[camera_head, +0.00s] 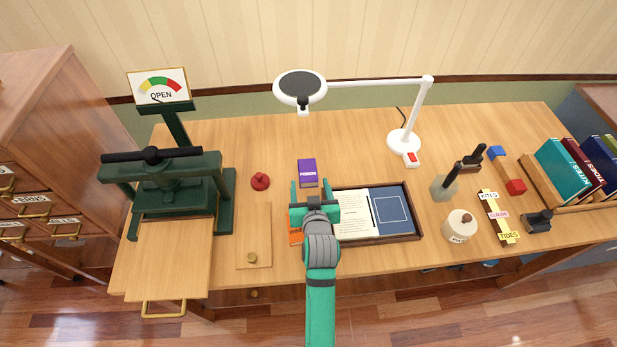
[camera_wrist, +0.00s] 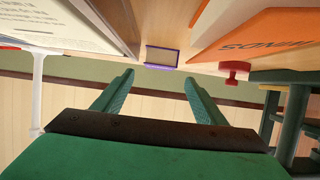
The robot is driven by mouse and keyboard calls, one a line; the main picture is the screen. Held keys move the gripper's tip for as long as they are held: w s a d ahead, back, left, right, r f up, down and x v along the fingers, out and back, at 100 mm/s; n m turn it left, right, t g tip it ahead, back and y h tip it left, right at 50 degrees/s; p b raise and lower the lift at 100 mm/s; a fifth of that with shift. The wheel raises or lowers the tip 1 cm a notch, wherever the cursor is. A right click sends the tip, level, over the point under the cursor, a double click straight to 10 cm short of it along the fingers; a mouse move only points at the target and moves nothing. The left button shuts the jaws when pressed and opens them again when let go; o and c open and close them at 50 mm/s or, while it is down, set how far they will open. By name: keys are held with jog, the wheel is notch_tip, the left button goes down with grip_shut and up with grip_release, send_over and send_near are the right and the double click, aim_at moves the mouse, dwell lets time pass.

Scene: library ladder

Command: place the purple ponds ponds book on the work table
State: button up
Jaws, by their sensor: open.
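The purple book (camera_head: 307,172) lies on the work table (camera_head: 355,140), behind my gripper and left of the lamp base. In the wrist view it shows as a small purple-edged block (camera_wrist: 162,57) beyond the fingertips, apart from them. My gripper (camera_head: 315,190) is open and empty above the table's front middle. In the wrist view its two green fingers (camera_wrist: 158,78) stand apart with nothing between them. An orange book (camera_wrist: 258,38) shows large at the upper right of the wrist view. In the head view my gripper mostly hides it, leaving a small orange part (camera_head: 295,236).
A framed tray (camera_head: 417,232) with a page lies right of my gripper. A green press (camera_head: 180,190) and red knob (camera_head: 260,181) are at left. A white lamp (camera_head: 402,142) arches over the back. Books (camera_head: 562,170) stand at right. The table's back middle is mostly clear.

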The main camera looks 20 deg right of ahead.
jog(key=shift+v, duration=1.4)
